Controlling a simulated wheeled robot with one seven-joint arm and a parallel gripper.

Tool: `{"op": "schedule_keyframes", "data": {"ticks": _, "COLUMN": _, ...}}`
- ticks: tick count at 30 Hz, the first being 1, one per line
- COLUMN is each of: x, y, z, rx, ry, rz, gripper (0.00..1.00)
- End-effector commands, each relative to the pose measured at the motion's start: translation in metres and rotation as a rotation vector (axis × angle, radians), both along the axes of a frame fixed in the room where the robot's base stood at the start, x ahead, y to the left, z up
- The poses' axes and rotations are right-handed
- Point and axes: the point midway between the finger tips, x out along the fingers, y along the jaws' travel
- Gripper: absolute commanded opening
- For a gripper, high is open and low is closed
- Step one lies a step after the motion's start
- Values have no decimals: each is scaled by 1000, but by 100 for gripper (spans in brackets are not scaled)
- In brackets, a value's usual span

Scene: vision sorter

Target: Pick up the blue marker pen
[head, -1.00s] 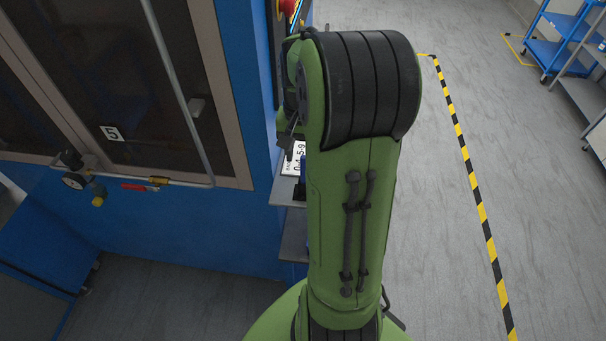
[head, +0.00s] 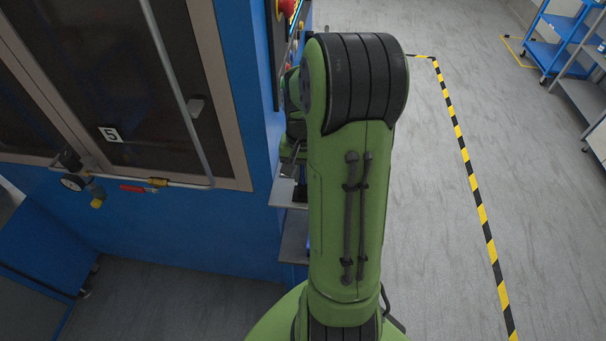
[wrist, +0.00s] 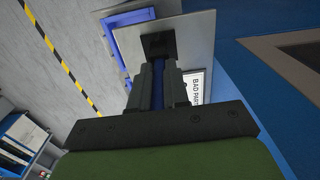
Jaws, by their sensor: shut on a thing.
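The blue marker pen (wrist: 157,92) shows in the wrist view as a dark blue upright strip between the two grey fingers. My gripper (wrist: 158,68) is shut on the pen. The far end of the pen is hard to make out against a dark block (wrist: 159,43) beyond the fingertips. I cannot tell whether the pen touches that block.
In the wrist view a grey shelf plate (wrist: 190,35) lies beyond the fingers, with a blue tray (wrist: 111,42) beside it and a "BAD PAR..." label (wrist: 194,86) to the right. In the head view a blue machine wall (head: 262,150) stands left; open floor (head: 430,220) lies right.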

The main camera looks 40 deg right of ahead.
Motion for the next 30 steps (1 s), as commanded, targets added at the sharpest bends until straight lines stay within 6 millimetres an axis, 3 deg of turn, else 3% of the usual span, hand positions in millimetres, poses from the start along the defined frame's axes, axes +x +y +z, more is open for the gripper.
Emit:
{"op": "schedule_keyframes", "data": {"ticks": 10, "x": 0, "y": 0, "z": 4, "rx": -2, "ry": -1, "rz": 0, "gripper": 0}}
{"op": "schedule_keyframes", "data": {"ticks": 21, "x": 1, "y": -1, "z": 86, "rx": -3, "ry": -4, "rz": 0, "gripper": 0}}
{"op": "schedule_keyframes", "data": {"ticks": 25, "x": 1, "y": 0, "z": 100, "rx": -1, "ry": -2, "rz": 1, "gripper": 0}}
{"op": "schedule_keyframes", "data": {"ticks": 30, "x": 0, "y": 0, "z": 101, "rx": -1, "ry": -1, "rz": 1, "gripper": 0}}
